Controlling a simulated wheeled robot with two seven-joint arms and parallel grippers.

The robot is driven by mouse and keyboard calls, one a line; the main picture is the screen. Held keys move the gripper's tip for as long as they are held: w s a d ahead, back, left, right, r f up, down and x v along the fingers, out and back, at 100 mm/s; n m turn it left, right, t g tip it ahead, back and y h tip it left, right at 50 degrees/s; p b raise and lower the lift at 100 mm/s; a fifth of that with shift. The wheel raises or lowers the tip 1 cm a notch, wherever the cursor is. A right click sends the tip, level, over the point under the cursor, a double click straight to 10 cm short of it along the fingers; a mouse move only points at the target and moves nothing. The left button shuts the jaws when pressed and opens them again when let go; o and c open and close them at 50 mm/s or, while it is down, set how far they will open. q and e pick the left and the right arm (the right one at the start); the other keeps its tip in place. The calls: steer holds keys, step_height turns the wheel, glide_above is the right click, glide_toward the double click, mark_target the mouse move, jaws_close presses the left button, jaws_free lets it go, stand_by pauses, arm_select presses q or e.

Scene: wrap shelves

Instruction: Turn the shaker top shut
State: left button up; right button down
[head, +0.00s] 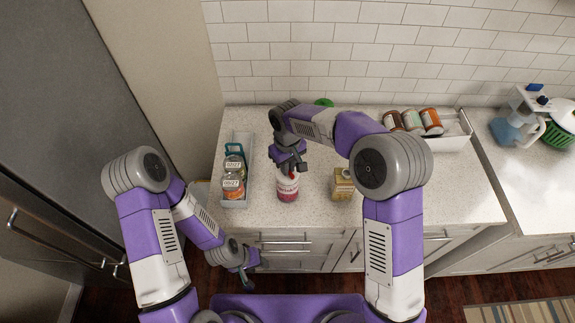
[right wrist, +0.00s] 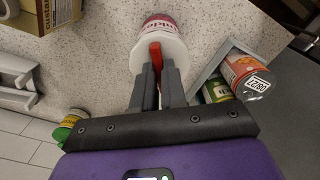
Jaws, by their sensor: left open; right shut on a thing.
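The shaker (head: 287,189) stands upright on the counter near its front edge, with a white and pinkish-red label. In the right wrist view the shaker (right wrist: 157,26) shows its white top with a red flap (right wrist: 155,52) standing up from it. My right gripper (head: 291,169) is above the shaker, its fingers shut on the red flap. The fingers hide part of the top in both views. My left gripper (head: 248,267) is open and empty, low in front of the drawers, apart from the shaker.
A grey tray (head: 240,201) with labelled jars (head: 233,187) stands left of the shaker. A tan box (head: 343,184) stands to the right. The counter (head: 450,190) is clear at the right.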

steer(key=shift+m, duration=0.3)
steer(key=m, duration=0.2)
steer(key=shift+m+b, duration=0.3)
steer(key=m, duration=0.2)
steer(key=shift+m, duration=0.3)
steer(key=m, duration=0.2)
steer(key=shift+m, duration=0.4)
steer(key=m, duration=0.3)
steer(key=shift+m, duration=0.3)
steer(key=m+p, duration=0.1)
steer(key=m, duration=0.4)
steer(key=m+p, duration=0.2)
steer(key=m, duration=0.4)
steer(key=shift+m, duration=0.3)
